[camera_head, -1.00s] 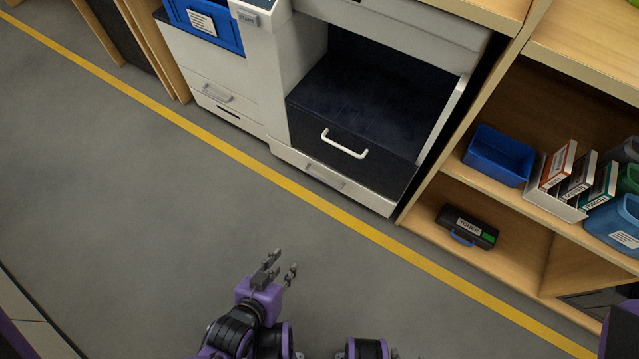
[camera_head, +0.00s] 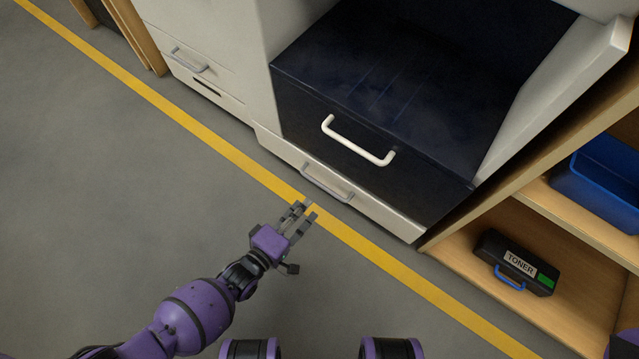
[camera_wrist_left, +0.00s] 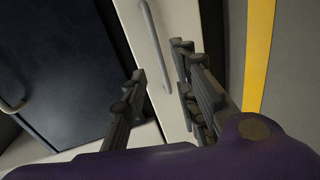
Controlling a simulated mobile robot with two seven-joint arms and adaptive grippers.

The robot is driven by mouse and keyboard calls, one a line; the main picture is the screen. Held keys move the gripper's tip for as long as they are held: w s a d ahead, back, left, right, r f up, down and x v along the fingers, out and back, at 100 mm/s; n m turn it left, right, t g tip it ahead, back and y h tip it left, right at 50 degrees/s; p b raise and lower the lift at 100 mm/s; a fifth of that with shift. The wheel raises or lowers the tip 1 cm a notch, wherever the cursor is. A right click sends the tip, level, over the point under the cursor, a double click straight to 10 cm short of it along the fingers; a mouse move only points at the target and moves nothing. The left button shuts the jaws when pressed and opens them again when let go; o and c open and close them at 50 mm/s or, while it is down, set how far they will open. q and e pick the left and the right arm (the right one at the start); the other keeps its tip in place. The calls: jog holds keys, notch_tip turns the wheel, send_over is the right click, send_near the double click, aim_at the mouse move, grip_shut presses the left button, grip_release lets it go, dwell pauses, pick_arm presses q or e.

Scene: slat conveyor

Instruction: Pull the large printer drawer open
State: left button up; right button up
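The printer's large dark drawer (camera_head: 370,165) has a white bar handle (camera_head: 357,140) and is in the middle of the head view. Below it is a low white drawer front (camera_head: 385,212) with a grey bar handle (camera_head: 327,182). My left gripper (camera_head: 307,211) is just in front of the low front, near the grey handle, apart from the white one. In the left wrist view its fingers (camera_wrist_left: 160,65) are spread and empty. The grey handle (camera_wrist_left: 157,45) appears ahead between them; contact cannot be told. The dark panel (camera_wrist_left: 60,70) is at left. My right gripper is not seen.
A wooden shelf (camera_head: 480,255) at right holds a black toner case (camera_head: 517,262) and a blue bin (camera_head: 600,185). Another white drawer with a grey handle (camera_head: 187,62) is at upper left. Grey floor (camera_head: 120,190) with a yellow line is clear.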

pick_arm(q)
jog(key=b+x, duration=0.2)
jog(key=x, duration=0.5)
jog(key=shift+w+d+n+b, duration=0.2)
jog(key=shift+d+n+b, duration=0.05)
jog(key=shift+n+b, duration=0.1)
jog(key=shift+c, duration=0.5)
grip_shut()
